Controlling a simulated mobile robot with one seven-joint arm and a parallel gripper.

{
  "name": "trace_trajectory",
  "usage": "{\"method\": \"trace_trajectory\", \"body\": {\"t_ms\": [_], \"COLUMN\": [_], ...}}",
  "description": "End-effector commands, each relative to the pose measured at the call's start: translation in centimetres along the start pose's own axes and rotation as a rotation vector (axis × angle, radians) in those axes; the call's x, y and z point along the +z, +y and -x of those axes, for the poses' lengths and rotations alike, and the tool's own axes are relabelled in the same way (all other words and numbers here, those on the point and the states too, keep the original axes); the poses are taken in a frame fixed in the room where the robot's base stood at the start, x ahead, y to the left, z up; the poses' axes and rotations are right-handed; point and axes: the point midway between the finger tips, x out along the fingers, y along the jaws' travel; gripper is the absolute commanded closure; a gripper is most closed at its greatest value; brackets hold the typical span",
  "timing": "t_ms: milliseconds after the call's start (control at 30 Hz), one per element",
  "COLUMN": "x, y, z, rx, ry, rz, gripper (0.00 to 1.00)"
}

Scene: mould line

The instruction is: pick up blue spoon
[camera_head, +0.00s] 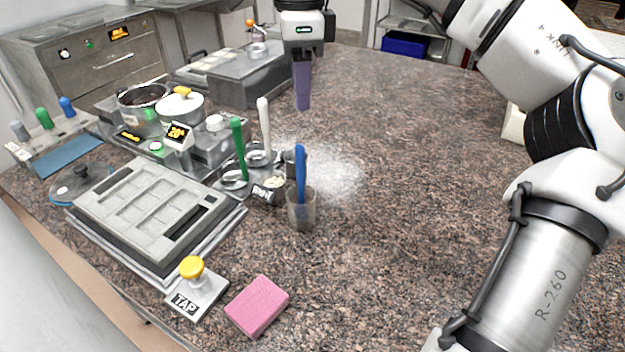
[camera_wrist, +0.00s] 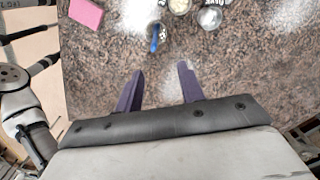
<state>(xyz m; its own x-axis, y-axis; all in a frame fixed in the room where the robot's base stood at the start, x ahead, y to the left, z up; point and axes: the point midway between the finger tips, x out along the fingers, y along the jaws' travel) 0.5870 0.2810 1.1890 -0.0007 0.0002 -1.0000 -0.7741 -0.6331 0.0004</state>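The blue spoon (camera_head: 300,172) stands upright, handle up, in a clear cup (camera_head: 302,213) on the speckled counter. In the wrist view the blue spoon (camera_wrist: 154,40) shows in its cup (camera_wrist: 157,30), beyond my fingertips and a little left of the middle between them. My gripper (camera_head: 302,105) hangs pointing down above the counter, behind the cup in the head view and apart from it. In the wrist view its two purple fingers (camera_wrist: 160,68) are spread with nothing between them. The lower end of the spoon is partly hidden in the cup.
A green-handled spoon (camera_head: 239,150) and a white-handled one (camera_head: 264,125) stand left of the cup. A grey mould tray (camera_head: 147,212), a TAP button (camera_head: 193,285) and a pink sponge (camera_head: 257,306) lie nearer. White powder (camera_head: 335,178) is on the counter. The counter's right side is clear.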

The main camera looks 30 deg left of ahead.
Motion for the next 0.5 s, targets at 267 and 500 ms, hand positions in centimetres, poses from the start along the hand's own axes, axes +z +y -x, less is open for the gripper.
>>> {"method": "trace_trajectory", "body": {"t_ms": [267, 500], "x": [-0.1, 0.0], "y": [0.1, 0.1], "z": [-5.2, -8.0], "rx": [0.004, 0.001], "ry": [0.002, 0.001], "rz": [0.000, -0.002], "gripper": [0.62, 0.62]}}
